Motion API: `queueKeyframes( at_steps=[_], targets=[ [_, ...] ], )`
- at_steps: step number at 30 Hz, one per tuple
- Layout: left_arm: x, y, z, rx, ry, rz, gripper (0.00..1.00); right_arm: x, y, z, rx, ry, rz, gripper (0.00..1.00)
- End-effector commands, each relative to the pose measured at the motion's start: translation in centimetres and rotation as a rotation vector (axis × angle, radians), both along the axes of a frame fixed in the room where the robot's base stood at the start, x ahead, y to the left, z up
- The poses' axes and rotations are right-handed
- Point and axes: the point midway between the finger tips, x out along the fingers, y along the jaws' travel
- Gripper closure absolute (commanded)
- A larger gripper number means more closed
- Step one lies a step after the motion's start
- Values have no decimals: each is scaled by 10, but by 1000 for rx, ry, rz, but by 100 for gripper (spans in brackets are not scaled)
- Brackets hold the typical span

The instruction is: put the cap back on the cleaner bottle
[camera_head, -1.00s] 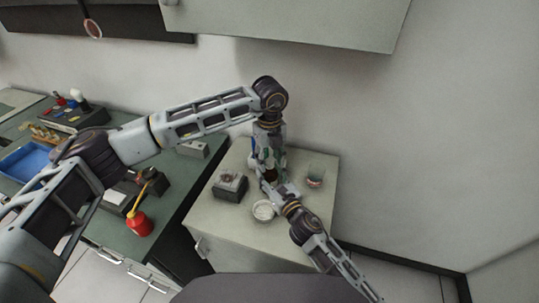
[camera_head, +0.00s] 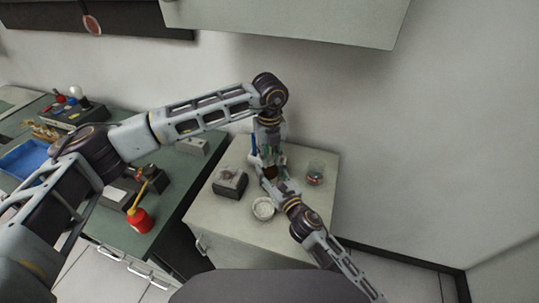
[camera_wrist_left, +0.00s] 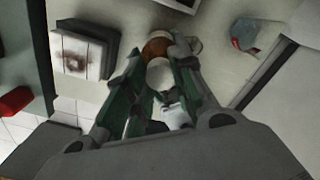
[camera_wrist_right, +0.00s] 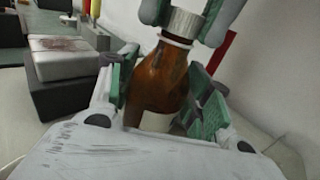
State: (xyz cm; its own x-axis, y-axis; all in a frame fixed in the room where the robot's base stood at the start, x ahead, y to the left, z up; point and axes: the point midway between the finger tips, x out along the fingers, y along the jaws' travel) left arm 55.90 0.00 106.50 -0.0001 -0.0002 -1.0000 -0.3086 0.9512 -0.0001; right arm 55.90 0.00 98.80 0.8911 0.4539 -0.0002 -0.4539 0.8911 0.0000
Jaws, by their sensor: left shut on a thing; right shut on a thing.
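The amber cleaner bottle (camera_wrist_right: 158,80) stands upright on the small cabinet. It shows as a dark brown patch in the head view (camera_head: 270,172). My right gripper (camera_wrist_right: 160,90) is shut on the bottle's body from the side. My left gripper (camera_wrist_right: 188,18) comes down from above and is shut on the grey cap (camera_wrist_right: 184,24). The cap is at the bottle's neck, just over a pale ring. I cannot tell whether it is seated. In the left wrist view the cap's pale round top (camera_wrist_left: 160,73) lies between the fingers, with amber glass (camera_wrist_left: 157,48) beyond.
On the cabinet top (camera_head: 220,207) are a grey-black box (camera_head: 230,183), a white bowl (camera_head: 263,209) and a glass beaker (camera_head: 316,173). A red oil can (camera_head: 139,221) stands on the green bench to the left. The wall is close behind.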

Motion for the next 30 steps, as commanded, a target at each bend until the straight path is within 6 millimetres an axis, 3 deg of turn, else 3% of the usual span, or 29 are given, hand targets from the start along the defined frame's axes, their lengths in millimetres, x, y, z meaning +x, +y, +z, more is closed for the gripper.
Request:
queueKeyframes(
  at_steps=[30],
  targets=[
    [0, 0, -1, 1, 1, -851, 100, 0, 0, 0, 0, 0, 0, 100]
  ],
)
